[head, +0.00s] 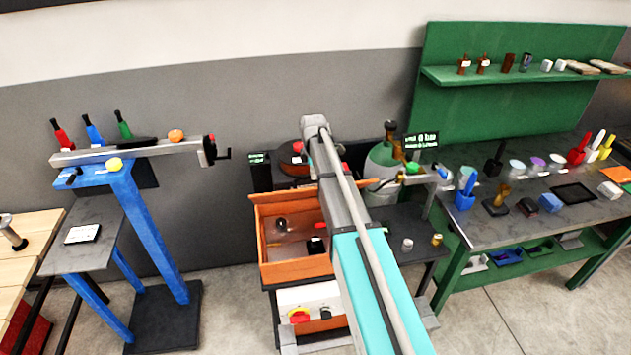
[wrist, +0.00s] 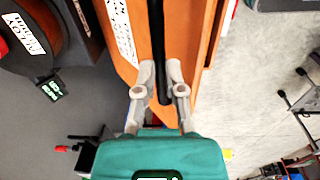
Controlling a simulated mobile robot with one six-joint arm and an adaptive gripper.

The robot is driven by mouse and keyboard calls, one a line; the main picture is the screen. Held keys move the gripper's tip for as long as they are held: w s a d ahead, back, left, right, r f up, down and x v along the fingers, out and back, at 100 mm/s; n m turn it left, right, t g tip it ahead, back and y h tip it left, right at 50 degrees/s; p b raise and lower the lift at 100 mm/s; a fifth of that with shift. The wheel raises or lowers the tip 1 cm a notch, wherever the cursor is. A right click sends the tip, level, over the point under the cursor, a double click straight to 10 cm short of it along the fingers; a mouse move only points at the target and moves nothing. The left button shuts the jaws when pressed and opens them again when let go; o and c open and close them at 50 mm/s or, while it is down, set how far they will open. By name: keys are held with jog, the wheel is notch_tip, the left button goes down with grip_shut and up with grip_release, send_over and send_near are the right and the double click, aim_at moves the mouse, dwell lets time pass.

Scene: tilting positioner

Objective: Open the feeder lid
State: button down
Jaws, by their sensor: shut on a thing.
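In the wrist view an orange panel (wrist: 190,75), which looks like part of the feeder lid, runs up the middle. A black bar (wrist: 158,40) lies along it. My gripper (wrist: 161,72) has its two grey fingers on either side of this bar and is shut on it. In the head view my arm hides the gripper and part of the box, so how far the lid stands open cannot be told.
A dark wire spool (wrist: 32,35) is close left in the wrist view. A green workbench (head: 540,210) is at the right, a blue positioner (head: 150,230) at the left.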

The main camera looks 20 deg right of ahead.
jog(key=w+d+r+p, duration=0.1)
jog(key=w+r, duration=0.1)
jog(key=w, duration=1)
jog(key=w+d+r+p, duration=0.1)
jog(key=w+r, duration=0.1)
jog(key=w, duration=1)
jog(key=shift+w+r, duration=0.15)
jog(key=shift+r, duration=0.1)
jog(key=shift+w, duration=0.2)
jog(key=c, duration=1)
grip_release()
jog(key=shift+w, duration=0.2)
jog(key=o, duration=0.4)
jog(key=shift+w+f, duration=0.8)
jog(key=shift+f, duration=0.2)
jog(key=shift+c, duration=0.2)
jog(key=shift+s+r, duration=0.1)
jog(key=shift+s, duration=0.15)
jog(key=shift+r, duration=0.1)
